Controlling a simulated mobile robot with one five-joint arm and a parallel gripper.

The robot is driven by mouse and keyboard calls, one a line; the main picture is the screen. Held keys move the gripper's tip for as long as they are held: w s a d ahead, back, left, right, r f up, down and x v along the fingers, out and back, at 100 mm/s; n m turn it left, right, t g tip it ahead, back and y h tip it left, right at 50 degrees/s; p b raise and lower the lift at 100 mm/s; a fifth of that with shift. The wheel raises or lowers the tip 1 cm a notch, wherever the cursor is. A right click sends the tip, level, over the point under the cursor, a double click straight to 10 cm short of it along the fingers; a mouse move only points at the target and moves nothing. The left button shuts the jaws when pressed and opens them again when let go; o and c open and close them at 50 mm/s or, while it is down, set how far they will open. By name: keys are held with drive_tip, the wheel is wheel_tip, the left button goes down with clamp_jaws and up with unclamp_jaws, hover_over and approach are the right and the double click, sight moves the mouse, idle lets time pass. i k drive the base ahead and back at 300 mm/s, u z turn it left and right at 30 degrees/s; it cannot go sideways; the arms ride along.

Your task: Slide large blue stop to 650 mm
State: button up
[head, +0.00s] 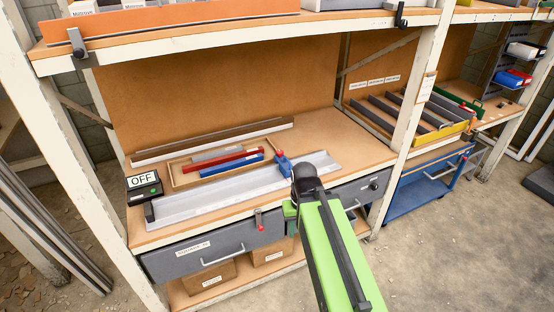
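The large blue stop (284,166), with a red knob on top, stands upright on the long pale grey rail (215,199) on the bench, right of the rail's middle. No scale figures can be read on the rail, so its position in millimetres cannot be told. My arm reaches up from the lower right, and my gripper (304,180) is at its dark end, just right of and in front of the blue stop. The fingers are hidden or too small to make out. I cannot tell whether they touch the stop.
A black box with an OFF sign (143,183) stands at the rail's left end. Behind the rail, a wooden tray (180,183) holds red, blue and grey bars. A small red-handled part (259,221) hangs at the bench's front edge. A white upright post (408,130) stands to the right.

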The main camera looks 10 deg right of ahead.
sight(286, 166)
drive_tip(key=i, duration=0.85)
drive_tip(key=u, duration=0.95)
drive_tip(key=k, duration=0.75)
drive_tip(key=u, duration=0.35)
drive_tip(key=i, duration=0.5)
drive_tip(key=z, duration=0.05)
